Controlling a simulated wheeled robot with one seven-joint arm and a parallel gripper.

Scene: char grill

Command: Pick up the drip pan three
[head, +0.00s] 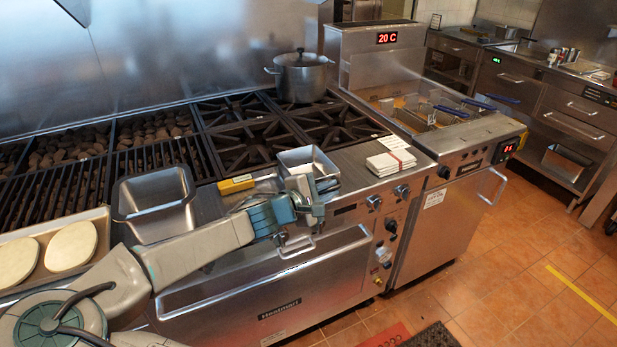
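Two steel pans stand on the front ledge of the range, and neither shows a readable number. The smaller steel pan (306,157) is right of centre, in front of the burners. The larger, deep steel pan (154,225) is at the left, in front of the char grill. My arm reaches in from the lower left. My gripper (314,192) is at the front side of the smaller pan and overlaps its lower part in the picture. Whether it touches the pan, and how far the fingers are apart, cannot be made out.
A lidded pot (300,76) stands on a back burner. A stack of white squares (391,162) lies right of the smaller pan, and a yellow object (236,184) lies left of it. A tray with round flat pieces (101,222) is at far left. A fryer (440,108) stands right.

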